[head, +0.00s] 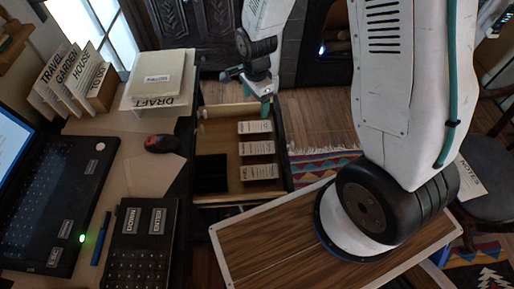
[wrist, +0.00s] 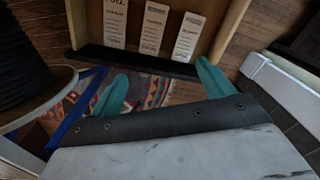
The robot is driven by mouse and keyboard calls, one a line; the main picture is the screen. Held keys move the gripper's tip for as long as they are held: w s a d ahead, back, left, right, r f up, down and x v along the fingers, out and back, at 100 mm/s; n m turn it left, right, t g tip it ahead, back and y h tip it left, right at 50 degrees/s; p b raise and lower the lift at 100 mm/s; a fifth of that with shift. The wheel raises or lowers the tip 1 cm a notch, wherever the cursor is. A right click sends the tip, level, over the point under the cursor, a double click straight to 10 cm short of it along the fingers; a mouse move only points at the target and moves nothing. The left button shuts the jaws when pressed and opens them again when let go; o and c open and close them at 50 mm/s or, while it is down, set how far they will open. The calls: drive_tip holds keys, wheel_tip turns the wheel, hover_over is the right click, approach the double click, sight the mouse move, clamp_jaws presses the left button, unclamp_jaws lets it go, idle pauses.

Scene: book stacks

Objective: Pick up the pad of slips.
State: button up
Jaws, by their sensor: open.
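A cream square pad (head: 157,78) with a small printed label lies on top of a white stack marked DRAFT, on the desk at the upper left of the head view. It looks like the pad of slips, but its label is too small to read surely. My gripper (head: 258,92) is to the right of the pad, near the far right corner of an open drawer, apart from the pad. In the wrist view my gripper (wrist: 163,88) has its two teal fingers spread, with nothing between them. The pad does not show in the wrist view.
The open drawer (head: 215,198) holds three labelled white blocks and a dark block.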

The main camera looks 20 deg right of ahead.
sight(252, 148)
drive_tip(key=f+m, duration=0.1)
drive_tip(key=f, duration=0.4)
drive_tip(key=a+f+m, duration=0.1)
drive_tip(key=f+m, duration=0.1)
drive_tip(key=f, duration=0.3)
drive_tip(key=f+m, duration=0.2)
drive_tip(key=f, duration=0.3)
drive_tip(key=shift+s+a+f, duration=0.25)
drive_tip(key=shift+s+f, duration=0.15)
wheel_tip(252, 148, down, 7)
drive_tip(key=shift+a+f, duration=0.15)
drive_tip(key=shift+f, duration=0.05)
drive_tip(key=c, duration=1.1)
